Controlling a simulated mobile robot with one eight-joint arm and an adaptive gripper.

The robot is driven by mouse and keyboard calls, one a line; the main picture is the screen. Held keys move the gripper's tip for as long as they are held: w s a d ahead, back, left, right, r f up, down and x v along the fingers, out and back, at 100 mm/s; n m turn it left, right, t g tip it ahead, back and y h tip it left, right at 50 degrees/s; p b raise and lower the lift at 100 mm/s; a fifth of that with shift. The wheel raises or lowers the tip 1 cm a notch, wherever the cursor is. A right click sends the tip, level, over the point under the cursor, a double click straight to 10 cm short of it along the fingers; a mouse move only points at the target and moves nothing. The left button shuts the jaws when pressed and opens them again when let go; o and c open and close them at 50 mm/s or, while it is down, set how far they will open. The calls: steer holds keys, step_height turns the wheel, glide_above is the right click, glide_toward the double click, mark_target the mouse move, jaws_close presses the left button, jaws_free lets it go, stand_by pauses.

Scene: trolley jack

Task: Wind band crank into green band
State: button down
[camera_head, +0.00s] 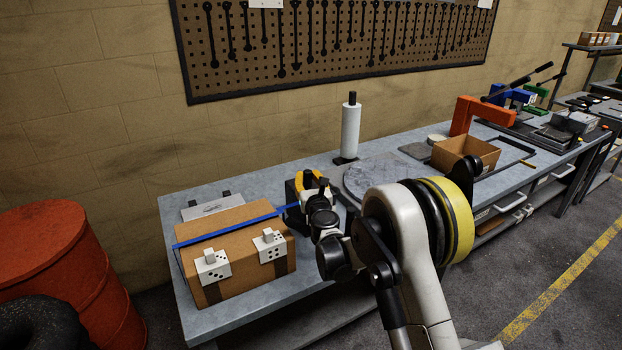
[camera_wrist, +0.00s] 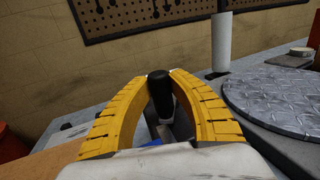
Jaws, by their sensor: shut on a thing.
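My gripper (camera_head: 304,180) is at the right end of the cardboard box, with its yellow fingers over a dark device there. In the wrist view the fingers (camera_wrist: 160,76) close around an upright black handle (camera_wrist: 160,96), which appears to be the band crank's grip. The crank's lower part is mostly hidden between the fingers and behind the wrist. A blue band (camera_head: 232,227) runs over the cardboard box (camera_head: 238,262) toward the dark device. No green band or gauge can be made out in either view.
Two white dotted blocks (camera_head: 213,266) (camera_head: 270,245) sit at the box's front edge. A grey round plate (camera_wrist: 280,100) lies right of my gripper. A paper roll (camera_head: 350,130) stands behind. An open carton (camera_head: 466,154) is farther right; a red drum (camera_head: 60,265) stands left.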

steer(key=shift+a+m+h, duration=0.25)
steer(key=shift+m+h, duration=0.15)
steer(key=shift+h, duration=0.2)
steer(key=c, duration=1.2)
jaws_free()
steer(key=shift+s, duration=0.1)
steer(key=s+d, duration=0.2)
steer(key=s, duration=0.9)
steer(key=shift+s+d, duration=0.15)
steer(key=shift+s, duration=0.15)
